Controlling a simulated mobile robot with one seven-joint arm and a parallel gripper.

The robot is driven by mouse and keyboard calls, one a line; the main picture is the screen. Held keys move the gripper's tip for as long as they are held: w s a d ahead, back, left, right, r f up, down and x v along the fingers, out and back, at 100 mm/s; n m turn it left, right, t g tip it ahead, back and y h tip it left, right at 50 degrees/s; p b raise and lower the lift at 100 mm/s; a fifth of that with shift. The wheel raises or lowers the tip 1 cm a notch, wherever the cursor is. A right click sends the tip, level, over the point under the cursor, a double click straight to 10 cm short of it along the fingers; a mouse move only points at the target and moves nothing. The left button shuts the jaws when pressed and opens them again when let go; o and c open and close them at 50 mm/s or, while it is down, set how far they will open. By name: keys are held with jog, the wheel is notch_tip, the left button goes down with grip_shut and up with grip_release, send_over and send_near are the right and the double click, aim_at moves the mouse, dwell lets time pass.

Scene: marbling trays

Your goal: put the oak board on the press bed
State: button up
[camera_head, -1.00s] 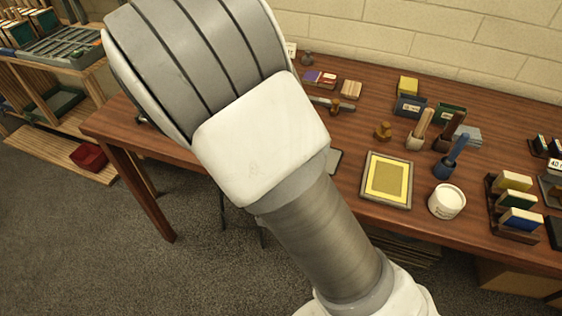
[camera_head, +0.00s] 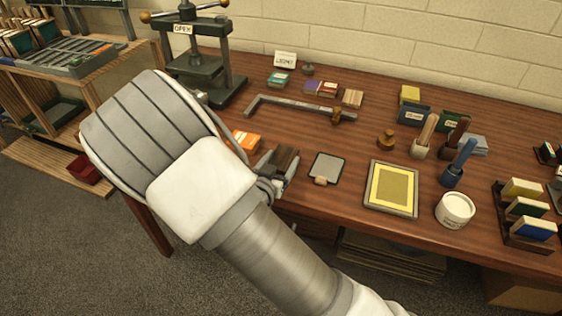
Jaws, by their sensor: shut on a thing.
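The oak board (camera_head: 284,158) shows as a small brown block at the end of my arm, above the front part of the table. My gripper (camera_head: 277,172) is shut on it; my wrist hides part of the fingers. The dark green press (camera_head: 203,68) stands at the back left of the table, with a sign reading OPEN on its upper beam. Its press bed (camera_head: 215,93) is low between the posts, partly hidden by my arm. The board is apart from the press, to its front right.
An L-shaped metal bar (camera_head: 295,104) lies between the board and the back wall. Orange packs (camera_head: 247,141) lie left of my gripper, and a grey clipboard-like plate (camera_head: 326,168) lies right of it. A yellow framed tray (camera_head: 391,189) and a white tub (camera_head: 455,209) stand further right.

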jog(key=shift+f, duration=0.2)
jog(key=o, duration=1.3)
jog(key=shift+c, duration=0.2)
jog(key=p+v, duration=0.2)
jog(key=v, duration=1.5)
jog(key=shift+a+r, duration=0.2)
jog(key=shift+r, duration=0.15)
